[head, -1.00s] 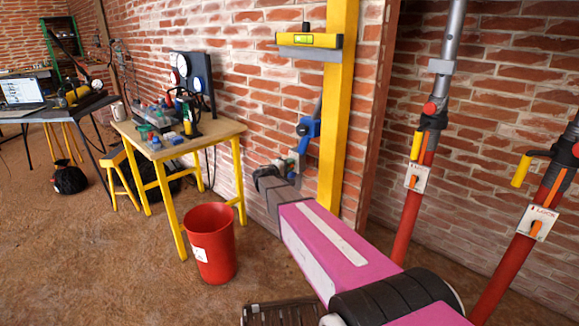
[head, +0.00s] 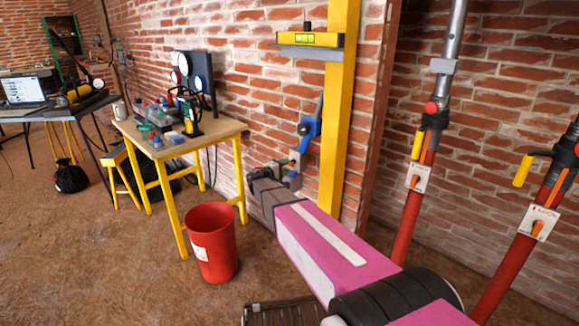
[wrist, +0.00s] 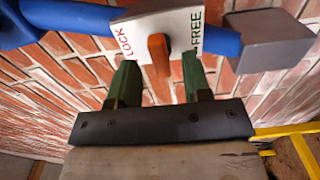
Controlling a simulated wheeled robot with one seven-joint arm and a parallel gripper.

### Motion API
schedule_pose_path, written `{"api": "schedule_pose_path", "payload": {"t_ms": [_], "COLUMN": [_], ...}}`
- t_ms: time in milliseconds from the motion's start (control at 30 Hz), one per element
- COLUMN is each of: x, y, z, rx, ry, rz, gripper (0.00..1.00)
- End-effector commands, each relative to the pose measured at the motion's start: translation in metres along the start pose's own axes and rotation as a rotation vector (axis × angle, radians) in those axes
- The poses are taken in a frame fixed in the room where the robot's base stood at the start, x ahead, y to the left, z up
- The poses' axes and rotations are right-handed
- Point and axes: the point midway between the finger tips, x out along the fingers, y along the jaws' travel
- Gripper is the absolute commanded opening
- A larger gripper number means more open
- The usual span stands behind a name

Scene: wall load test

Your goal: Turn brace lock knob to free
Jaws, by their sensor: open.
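The blue brace (head: 308,128) stands against the brick wall beside the yellow post. In the wrist view its blue tube (wrist: 70,16) carries a white plate (wrist: 190,27) marked LOCK on the left and FREE on the right. An orange lock knob (wrist: 159,50) sits on the plate between the two words; its lower end points toward my gripper. My gripper (wrist: 160,68) is open, with one green finger on each side of the knob. I cannot tell whether either finger touches it. In the head view my gripper (head: 286,168) is low by the wall, below the brace's upper part.
A yellow post (head: 341,110) with a spirit level (head: 309,40) stands right of the brace. Two red props (head: 410,215) with orange knobs lean at the right. A wooden-topped table (head: 225,130) and a red bucket (head: 212,243) stand left of my arm.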

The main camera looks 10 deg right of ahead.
Motion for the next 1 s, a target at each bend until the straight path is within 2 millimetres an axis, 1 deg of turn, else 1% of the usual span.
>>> {"api": "schedule_pose_path", "payload": {"t_ms": [33, 200, 300, 400, 567, 867, 967, 1000], "x": [-0.012, -0.043, -0.057, -0.066, -0.072, -0.072, -0.069, -0.067], "y": [0.0, 0.0, 0.0, 0.0, 0.0, -0.001, -0.004, -0.008], "z": [0.002, 0.001, 0.001, 0.001, 0.0, 0.001, 0.012, 0.02], "rx": [0.0, 0.0, 0.0, 0.001, 0.001, 0.001, 0.004, 0.008], "ry": [0.002, 0.002, 0.001, 0.001, 0.001, -0.002, -0.018, -0.031], "rz": [-0.001, -0.001, 0.0, 0.0, -0.001, -0.003, -0.033, -0.058], "gripper": [0.45, 0.45, 0.45, 0.45, 0.45, 0.45, 0.45, 0.45]}}
